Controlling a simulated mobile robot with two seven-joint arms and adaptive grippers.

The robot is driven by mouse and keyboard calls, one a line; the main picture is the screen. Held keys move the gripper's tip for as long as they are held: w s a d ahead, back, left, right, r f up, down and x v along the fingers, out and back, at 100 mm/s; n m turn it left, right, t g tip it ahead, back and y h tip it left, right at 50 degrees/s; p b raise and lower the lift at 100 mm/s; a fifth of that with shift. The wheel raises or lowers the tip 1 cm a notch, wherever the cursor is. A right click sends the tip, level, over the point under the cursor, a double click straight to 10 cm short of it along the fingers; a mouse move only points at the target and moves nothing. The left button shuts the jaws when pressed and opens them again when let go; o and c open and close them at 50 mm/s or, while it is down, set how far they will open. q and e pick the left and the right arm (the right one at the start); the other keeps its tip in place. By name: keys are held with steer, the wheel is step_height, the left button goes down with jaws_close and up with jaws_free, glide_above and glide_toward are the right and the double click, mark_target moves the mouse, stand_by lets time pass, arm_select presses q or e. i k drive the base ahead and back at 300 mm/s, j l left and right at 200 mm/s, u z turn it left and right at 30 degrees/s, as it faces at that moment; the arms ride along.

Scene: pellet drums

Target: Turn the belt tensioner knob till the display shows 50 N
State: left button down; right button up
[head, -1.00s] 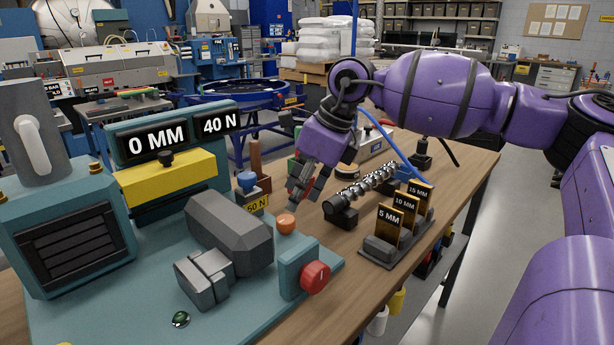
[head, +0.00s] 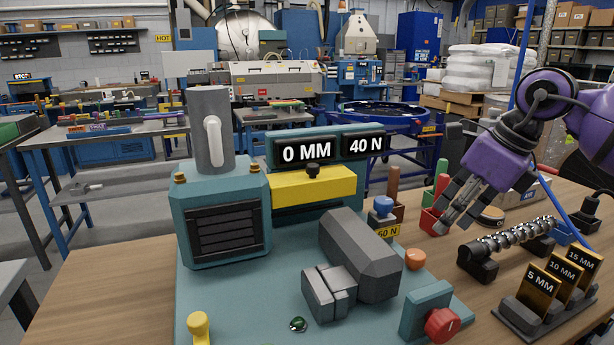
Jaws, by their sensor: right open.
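The teal machine (head: 190,300) carries a display (head: 363,145) that reads 40 N, beside another display (head: 306,151) that reads 0 MM. A blue knob (head: 383,205) stands at the machine's right rear, above a small yellow label (head: 387,232) ending in "0 N"; its first digit is hard to read. I take this knob to be the belt tensioner. My right gripper (head: 452,220) is open and empty, fingers pointing down and left. It is to the right of the blue knob, apart from it. My left gripper is out of view.
An orange button (head: 415,259) and a red knob (head: 442,325) are at the machine's right edge. A metal screw (head: 505,238) on stands and gauge blocks marked in MM (head: 540,290) are at right. A red bin (head: 432,221) is close to my right gripper.

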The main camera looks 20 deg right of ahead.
mark_target(382, 205)
steer(key=k, duration=1)
